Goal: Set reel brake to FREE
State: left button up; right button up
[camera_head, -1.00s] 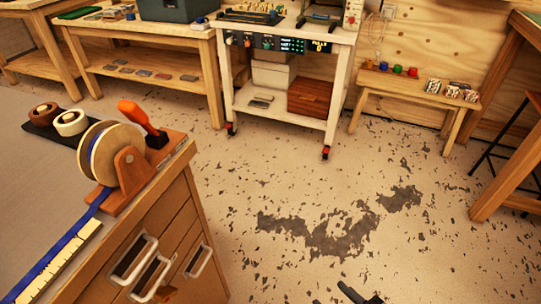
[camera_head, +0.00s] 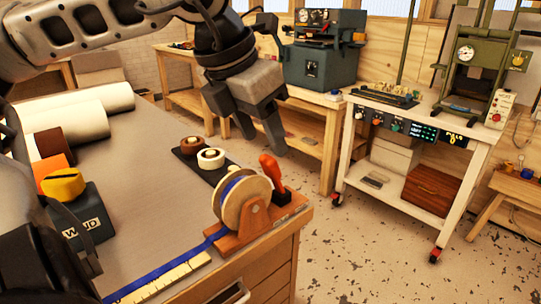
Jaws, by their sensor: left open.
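The reel (camera_head: 241,203) is a wooden-sided spool of blue ribbon on a brown wooden stand (camera_head: 255,228) at the corner of the grey-topped bench. An orange brake lever (camera_head: 271,171) rises from the stand behind the reel and leans up to the left. Small marks on the stand beside the lever are too small to read. My left gripper (camera_head: 257,136) hangs above and behind the lever, pointing down, open and empty. It appears apart from the lever. My right gripper is not in view.
Blue ribbon (camera_head: 185,259) runs from the reel beside a pale ruler (camera_head: 160,282). Two tape rolls (camera_head: 211,158) sit on a dark mat behind the reel. A WIND box (camera_head: 90,222) with a yellow knob and large white rolls (camera_head: 80,107) are at left.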

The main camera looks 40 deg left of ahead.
aim_at(270, 155)
pick_arm(q)
jog(key=x, duration=0.5)
grip_shut()
jog(key=shift+r, duration=0.1)
